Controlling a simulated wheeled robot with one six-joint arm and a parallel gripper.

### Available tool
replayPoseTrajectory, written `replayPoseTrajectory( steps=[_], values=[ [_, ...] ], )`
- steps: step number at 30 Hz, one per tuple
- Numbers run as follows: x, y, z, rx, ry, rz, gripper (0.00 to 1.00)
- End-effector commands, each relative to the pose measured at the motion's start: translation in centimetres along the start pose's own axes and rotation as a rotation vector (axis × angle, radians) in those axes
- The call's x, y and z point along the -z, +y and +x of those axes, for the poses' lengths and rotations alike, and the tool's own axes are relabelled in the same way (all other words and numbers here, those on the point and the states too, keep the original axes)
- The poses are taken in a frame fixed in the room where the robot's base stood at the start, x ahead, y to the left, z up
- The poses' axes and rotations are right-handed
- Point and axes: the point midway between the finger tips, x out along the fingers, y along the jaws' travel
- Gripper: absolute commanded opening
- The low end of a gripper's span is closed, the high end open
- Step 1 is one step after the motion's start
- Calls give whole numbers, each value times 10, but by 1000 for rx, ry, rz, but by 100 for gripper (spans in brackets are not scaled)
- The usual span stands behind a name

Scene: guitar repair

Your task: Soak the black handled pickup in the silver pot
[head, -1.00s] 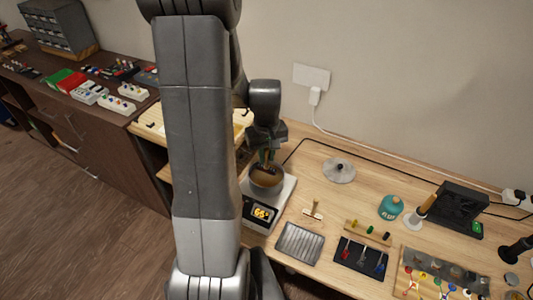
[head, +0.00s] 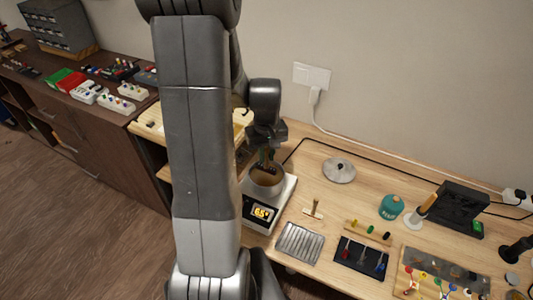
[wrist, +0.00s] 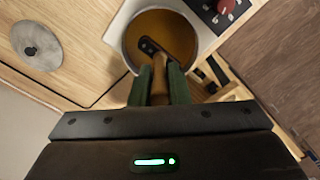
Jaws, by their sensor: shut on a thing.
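The silver pot (head: 281,187) stands on a white hotplate (head: 253,224) and holds amber liquid. In the wrist view, its rim (wrist: 126,42) surrounds the black pickup (wrist: 149,46). My gripper (head: 265,156) is over the pot, with its green fingers (wrist: 160,84) shut on the pickup's brownish handle (wrist: 175,77). The pickup also shows as a dark shape inside the pot's mouth in the head view (head: 263,170). I cannot tell how deep it sits in the liquid. The fingers hide part of the handle.
A round metal lid (head: 339,171) lies right of the hotplate. Another handled piece (head: 313,209) and a ridged metal tray (head: 300,242) lie in front. A teal jar (head: 391,207) and a black tool tray (head: 361,258) are farther right. A black cable runs behind.

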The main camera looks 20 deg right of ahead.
Motion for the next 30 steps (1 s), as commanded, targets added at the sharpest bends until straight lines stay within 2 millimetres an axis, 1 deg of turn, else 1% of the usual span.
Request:
replayPoseTrajectory(
  steps=[8,30],
  values=[
    [0,0,2,0,0,0,0],
    [0,0,24,0,0,0,0]
  ],
)
